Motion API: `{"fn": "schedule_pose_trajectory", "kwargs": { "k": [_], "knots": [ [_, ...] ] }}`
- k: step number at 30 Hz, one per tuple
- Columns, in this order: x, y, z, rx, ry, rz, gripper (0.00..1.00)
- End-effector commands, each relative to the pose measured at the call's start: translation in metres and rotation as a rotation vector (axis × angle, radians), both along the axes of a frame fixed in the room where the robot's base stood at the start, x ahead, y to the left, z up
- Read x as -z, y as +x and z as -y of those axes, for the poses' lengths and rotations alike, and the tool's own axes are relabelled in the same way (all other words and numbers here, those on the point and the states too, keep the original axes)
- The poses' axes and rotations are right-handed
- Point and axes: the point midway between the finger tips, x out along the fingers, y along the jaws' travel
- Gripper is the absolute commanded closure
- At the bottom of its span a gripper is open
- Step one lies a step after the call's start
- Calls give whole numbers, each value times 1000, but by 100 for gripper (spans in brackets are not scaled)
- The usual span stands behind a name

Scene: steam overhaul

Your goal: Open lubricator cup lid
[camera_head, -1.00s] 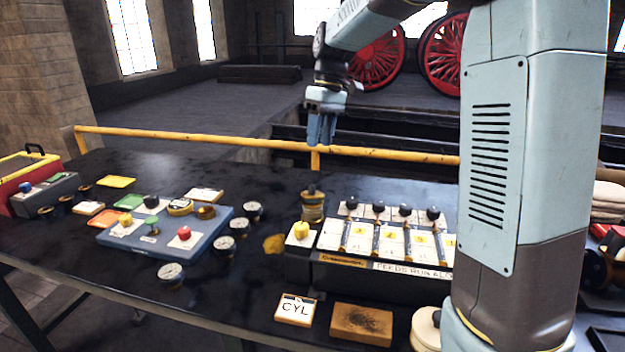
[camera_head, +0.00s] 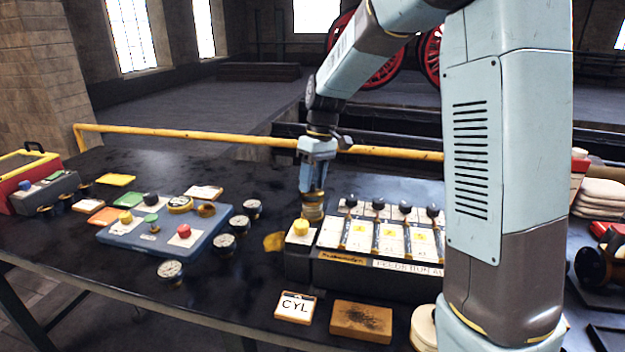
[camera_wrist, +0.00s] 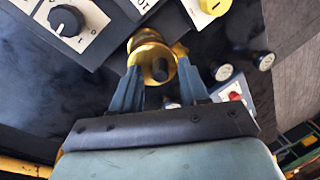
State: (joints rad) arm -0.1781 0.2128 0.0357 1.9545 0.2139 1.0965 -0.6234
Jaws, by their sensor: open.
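The lubricator cup (camera_head: 313,213) is a small brass cup at the back left corner of the lubricator box (camera_head: 350,270). In the wrist view the brass cup (camera_wrist: 145,46) shows with a dark knob (camera_wrist: 160,70) on its top. My gripper (camera_head: 312,190) points down right above the cup and hides its top in the head view. In the wrist view my gripper (camera_wrist: 160,85) is open, with one finger on each side of the knob. I cannot tell whether the fingers touch it.
A yellow button (camera_head: 301,228) sits close in front of the cup. Several black-knobbed levers (camera_head: 378,204) stand to its right. Several round gauges (camera_head: 238,225) and a blue panel (camera_head: 165,240) lie to the left. A yellow rail (camera_head: 230,139) runs behind the table.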

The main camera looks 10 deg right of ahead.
Motion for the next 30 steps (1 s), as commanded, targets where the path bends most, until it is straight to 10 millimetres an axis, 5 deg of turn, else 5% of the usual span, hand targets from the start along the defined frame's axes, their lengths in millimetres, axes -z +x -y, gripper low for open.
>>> {"fn": "schedule_pose_trajectory", "kwargs": {
  "k": [5, 18, 30],
  "knots": [
    [0, 0, 0, 0, 0, 0, 58],
    [0, 0, 0, 0, 0, 0, 100],
    [-1, 2, 2, 2, 10, -28, 100]
  ]
}}
